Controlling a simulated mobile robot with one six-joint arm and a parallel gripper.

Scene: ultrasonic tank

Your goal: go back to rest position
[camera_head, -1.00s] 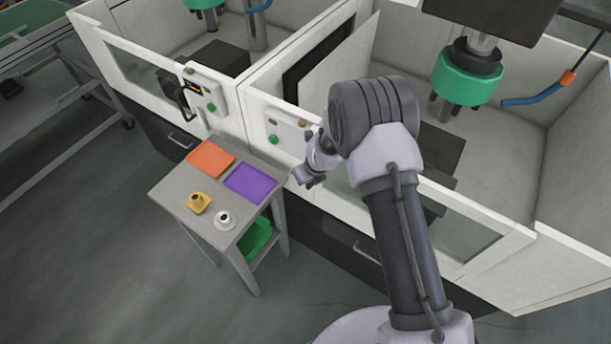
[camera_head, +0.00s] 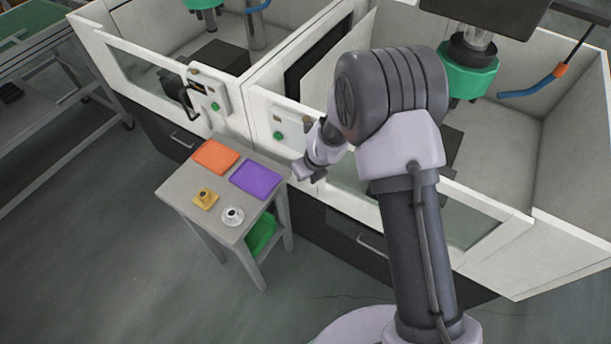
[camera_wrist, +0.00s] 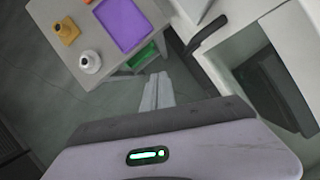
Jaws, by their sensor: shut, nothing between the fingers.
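My gripper (camera_wrist: 158,92) is shut and empty in the wrist view, its two fingers side by side over the grey floor. In the head view my gripper (camera_head: 303,171) is small and partly turned away, close to the front of the right-hand machine and to the right of the small table (camera_head: 225,222). It appears apart from the table and from the things on it.
A green bin (camera_head: 262,234) sits below. White machine enclosures (camera_head: 240,125) stand behind. The floor at lower left is clear.

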